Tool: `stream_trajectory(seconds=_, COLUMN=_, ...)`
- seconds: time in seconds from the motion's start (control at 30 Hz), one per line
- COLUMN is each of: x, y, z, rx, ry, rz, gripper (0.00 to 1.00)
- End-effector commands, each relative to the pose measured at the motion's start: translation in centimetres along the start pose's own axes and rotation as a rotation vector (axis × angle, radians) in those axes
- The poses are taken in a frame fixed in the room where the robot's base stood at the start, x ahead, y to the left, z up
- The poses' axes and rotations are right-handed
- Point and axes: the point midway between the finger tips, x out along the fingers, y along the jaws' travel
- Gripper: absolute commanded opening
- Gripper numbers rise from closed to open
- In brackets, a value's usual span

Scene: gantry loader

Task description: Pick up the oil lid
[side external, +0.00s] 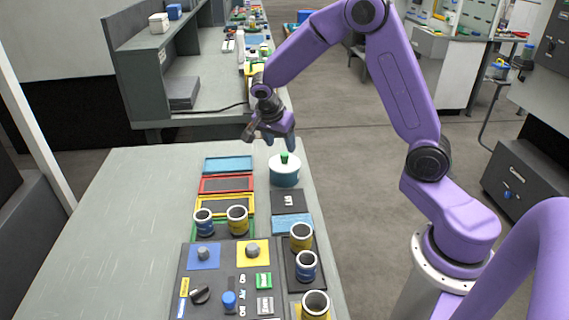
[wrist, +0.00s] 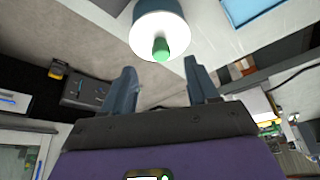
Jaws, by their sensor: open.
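A round teal container (side external: 285,179) stands near the far right end of the grey table. Its white top, apparently the oil lid (side external: 277,160), carries a green knob (side external: 285,158). In the wrist view the white lid (wrist: 145,40) and green knob (wrist: 161,49) show at the top middle, just beyond the fingertips and roughly between them. My gripper (side external: 270,143) hangs just above and slightly to the left of the lid in the side view. It is open and empty, with its two fingers apart in the wrist view (wrist: 160,70). Nothing hides the knob.
Coloured frames (side external: 228,164) lie left of the container, and a dark tile (side external: 288,201) lies in front of it. Several ringed cups, such as one yellow cup (side external: 237,220), and a control panel (side external: 215,280) stand nearer. The table's left side is clear.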

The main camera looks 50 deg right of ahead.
Motion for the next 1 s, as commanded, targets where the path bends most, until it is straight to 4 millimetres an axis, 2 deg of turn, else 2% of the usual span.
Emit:
stream_trajectory(seconds=0.17, x=1.2, y=0.0, z=-0.1, rx=0.000, ry=0.001, rz=0.003, gripper=0.59)
stream_trajectory(seconds=0.43, x=4.8, y=-0.1, z=-0.3, rx=0.000, ry=0.000, rz=0.003, gripper=0.59)
stream_trajectory(seconds=0.77, x=5.4, y=-0.1, z=-0.3, rx=0.000, ry=0.000, rz=-0.002, gripper=0.59)
stream_trajectory(seconds=0.93, x=5.4, y=-0.1, z=-0.3, rx=0.000, ry=0.000, rz=-0.001, gripper=0.07)
stream_trajectory(seconds=0.97, x=5.4, y=-0.1, z=-0.3, rx=0.000, ry=0.000, rz=-0.001, gripper=0.00)
stream_trajectory(seconds=1.0, x=5.4, y=-0.1, z=-0.3, rx=0.000, ry=0.000, rz=-0.001, gripper=0.00)
